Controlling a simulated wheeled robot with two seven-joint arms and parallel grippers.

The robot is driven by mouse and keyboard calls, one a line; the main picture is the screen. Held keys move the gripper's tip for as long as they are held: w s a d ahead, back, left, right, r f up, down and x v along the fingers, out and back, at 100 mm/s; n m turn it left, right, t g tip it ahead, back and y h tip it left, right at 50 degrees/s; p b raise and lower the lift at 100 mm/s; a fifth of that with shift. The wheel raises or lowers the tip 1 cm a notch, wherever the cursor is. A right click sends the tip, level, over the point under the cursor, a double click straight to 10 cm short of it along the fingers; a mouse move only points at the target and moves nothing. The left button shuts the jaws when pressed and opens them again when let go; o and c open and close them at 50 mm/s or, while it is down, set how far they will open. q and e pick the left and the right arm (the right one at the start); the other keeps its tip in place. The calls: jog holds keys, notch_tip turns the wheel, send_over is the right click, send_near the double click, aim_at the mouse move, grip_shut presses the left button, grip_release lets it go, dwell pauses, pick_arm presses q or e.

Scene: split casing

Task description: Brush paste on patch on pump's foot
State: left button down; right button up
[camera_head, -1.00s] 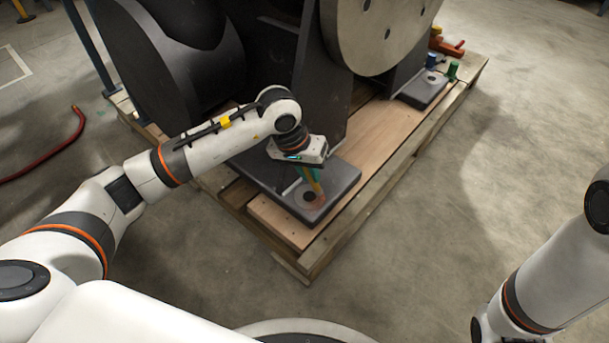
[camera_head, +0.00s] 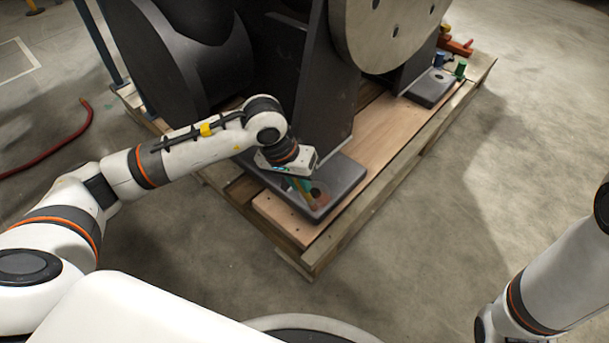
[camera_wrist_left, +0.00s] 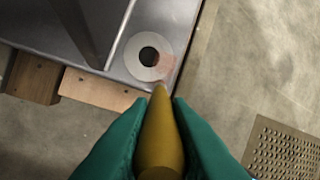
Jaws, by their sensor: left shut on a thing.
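The pump's foot (camera_head: 340,181) is a dark grey plate at the pallet's near corner. On it a pale round patch (camera_wrist_left: 135,71) surrounds a dark bolt hole. Reddish paste (camera_wrist_left: 164,62) covers the patch's right side in the left wrist view and spills slightly past its edge. My left gripper (camera_head: 303,186) has green fingers, shut on the brush (camera_wrist_left: 162,135), whose yellow-brown body points at the patch. The brush tip is at the patch's lower right edge; I cannot tell whether it touches. My right arm shows at the right edge of the head view; its gripper is out of frame.
The dark pump body (camera_head: 290,75) rises behind the foot. A wooden pallet (camera_head: 350,222) carries it. A second foot (camera_head: 432,87) with blue and green items beside it is farther right. A red hose (camera_head: 55,160) lies on the left floor. Floor to the right is clear.

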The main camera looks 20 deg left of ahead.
pick_arm(q)
jog(key=shift+w+d+b, duration=0.25)
jog(key=shift+w, duration=0.55)
jog(key=shift+w+d+b, duration=0.25)
jog(key=shift+w+d, duration=0.05)
jog(key=shift+w, duration=0.45)
jog(key=shift+w+d+b, duration=0.25)
jog(key=shift+w, duration=0.55)
jog(key=shift+s, duration=0.1)
jog(key=shift+s+a+f, duration=0.1)
jog(key=shift+s+a, duration=0.2)
jog(key=shift+s, duration=0.5)
jog(key=shift+s+a+r, duration=0.1)
jog(key=shift+s+a, duration=0.15)
jog(key=shift+s, duration=0.5)
jog(key=shift+s+a+f, duration=0.1)
jog(key=shift+s+a, duration=0.2)
jog(key=shift+s, duration=0.5)
jog(key=w, duration=0.1)
jog(key=w+d, duration=0.1)
jog(key=w, duration=0.1)
jog(key=w+b, duration=0.1)
jog(key=shift+w+d, duration=0.35)
jog(key=shift+w, duration=0.05)
jog(key=shift+s, duration=0.1)
jog(key=shift+s+a, duration=0.2)
jog(key=shift+s, duration=0.35)
jog(key=shift+s+a, duration=0.2)
jog(key=shift+s, duration=0.35)
